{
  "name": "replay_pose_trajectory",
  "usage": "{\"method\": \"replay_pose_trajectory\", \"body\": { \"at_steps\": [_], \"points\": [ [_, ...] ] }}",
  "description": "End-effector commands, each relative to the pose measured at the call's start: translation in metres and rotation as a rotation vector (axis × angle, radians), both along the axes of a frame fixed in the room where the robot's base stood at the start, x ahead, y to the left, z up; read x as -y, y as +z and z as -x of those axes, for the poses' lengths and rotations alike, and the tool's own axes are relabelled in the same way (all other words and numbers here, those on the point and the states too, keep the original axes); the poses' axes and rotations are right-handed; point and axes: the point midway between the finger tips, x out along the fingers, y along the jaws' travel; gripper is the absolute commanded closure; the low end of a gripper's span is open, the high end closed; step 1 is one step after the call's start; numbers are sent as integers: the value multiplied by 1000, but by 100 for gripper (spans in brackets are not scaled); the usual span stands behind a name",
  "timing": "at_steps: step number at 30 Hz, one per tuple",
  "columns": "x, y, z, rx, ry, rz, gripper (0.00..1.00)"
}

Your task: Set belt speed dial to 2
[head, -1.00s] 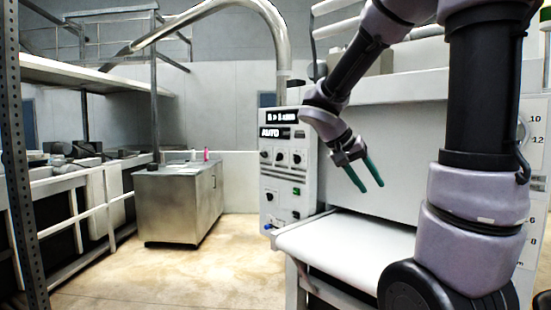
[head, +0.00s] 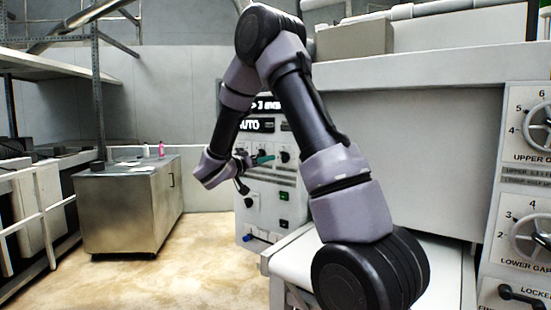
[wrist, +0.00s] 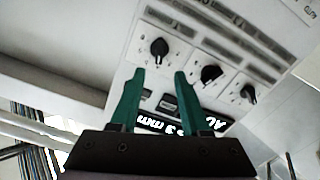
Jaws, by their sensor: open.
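The control panel (head: 290,180) stands in the middle of the head view, partly behind my arm. One black dial (head: 286,157) shows on it; my arm and gripper cover part of that row. In the wrist view, three black dials appear: one (wrist: 159,47) in front of my fingertips, a middle one (wrist: 210,74) and a right one (wrist: 248,94). Their labels are too small to read, so I cannot tell which sets belt speed. My gripper (wrist: 160,75) is open and empty, its green fingers pointing at the panel. The fingertips straddle the first dial's line of sight; contact cannot be told.
The panel's display (head: 262,125) reads AUTO. A black knob (head: 251,202) and a green switch (head: 284,196) sit lower. A white conveyor (head: 290,262) runs in front, with gap handwheels (head: 530,235) at right. A metal cabinet (head: 125,210) stands left; floor between is clear.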

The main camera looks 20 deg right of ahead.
Motion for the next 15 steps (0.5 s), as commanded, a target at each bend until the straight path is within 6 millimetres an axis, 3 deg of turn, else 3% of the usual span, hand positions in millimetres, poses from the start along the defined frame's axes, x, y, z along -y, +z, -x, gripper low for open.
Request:
{"method": "replay_pose_trajectory", "body": {
  "at_steps": [9,15],
  "points": [
    [55,-1,-28,-2,-6,0,54],
    [72,0,-39,-2,-3,-1,54]
  ]
}}
